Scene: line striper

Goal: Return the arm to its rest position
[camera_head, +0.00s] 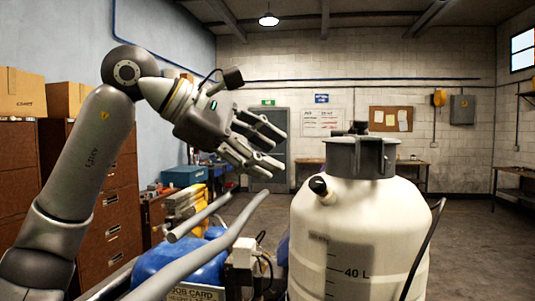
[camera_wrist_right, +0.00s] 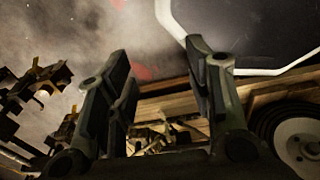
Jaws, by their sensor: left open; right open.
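My left arm rises from the lower left in the head view, bends at the elbow and reaches toward the middle. My left gripper (camera_head: 272,148) is open and empty. It is raised above the line striper's grey handlebar (camera_head: 215,255), left of the white tank (camera_head: 355,235) marked 40 L. My right gripper (camera_wrist_right: 160,85) shows only in the right wrist view, with its fingers apart and nothing between them. Beyond its fingers are wooden slats (camera_wrist_right: 170,105) and small parts that I cannot make out. My right arm does not show in the head view.
The tank has a grey collar and lid (camera_head: 360,155). A blue machine part (camera_head: 185,262) sits below the handlebar. Brown drawer cabinets (camera_head: 105,225) with cardboard boxes (camera_head: 22,92) stand at the left. A workbench (camera_head: 410,165) lines the back wall. Open floor (camera_head: 475,230) lies at the right.

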